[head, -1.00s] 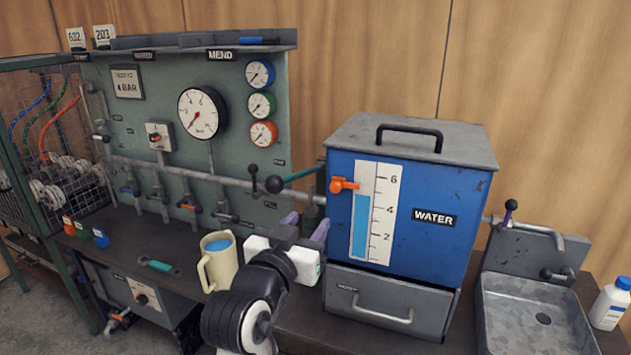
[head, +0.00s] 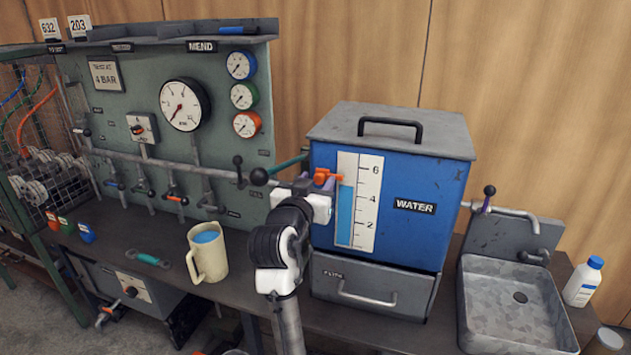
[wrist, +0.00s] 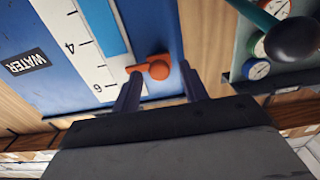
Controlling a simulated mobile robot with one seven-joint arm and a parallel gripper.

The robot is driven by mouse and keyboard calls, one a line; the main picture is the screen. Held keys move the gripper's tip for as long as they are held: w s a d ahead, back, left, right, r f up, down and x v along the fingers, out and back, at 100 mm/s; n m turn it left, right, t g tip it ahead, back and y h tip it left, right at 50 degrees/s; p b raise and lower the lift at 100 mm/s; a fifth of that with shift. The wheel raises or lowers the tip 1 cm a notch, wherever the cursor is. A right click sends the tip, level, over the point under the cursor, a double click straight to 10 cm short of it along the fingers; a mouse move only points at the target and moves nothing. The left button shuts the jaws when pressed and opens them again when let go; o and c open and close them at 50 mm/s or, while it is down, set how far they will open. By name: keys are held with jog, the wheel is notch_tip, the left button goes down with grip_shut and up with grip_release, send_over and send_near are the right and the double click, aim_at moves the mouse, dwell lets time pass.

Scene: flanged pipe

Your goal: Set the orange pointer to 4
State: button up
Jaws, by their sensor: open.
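The orange pointer (head: 325,176) is on the left side of the white scale (head: 362,210) on the blue water tank (head: 418,165). It stands a little below the 6 mark, near the top of the light-blue strip. My gripper (head: 318,184) is at the pointer, partly hidden by my own wrist. In the wrist view the scale is upside down, and the orange pointer (wrist: 152,70) sits between the tips of my open gripper (wrist: 160,80). The fingers stand on either side of it; I cannot tell whether they touch it.
A black ball-ended lever (head: 259,177) and a pipe are just left of the tank. A beige mug (head: 207,254) stands on the bench to the left. A drawer (head: 370,290) is below the tank, and a sink (head: 515,300) is to the right.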

grip_shut()
jog(key=shift+f, duration=0.1)
notch_tip(320, 180, down, 5)
jog(key=b, duration=0.3)
jog(key=shift+r, duration=0.2)
grip_release()
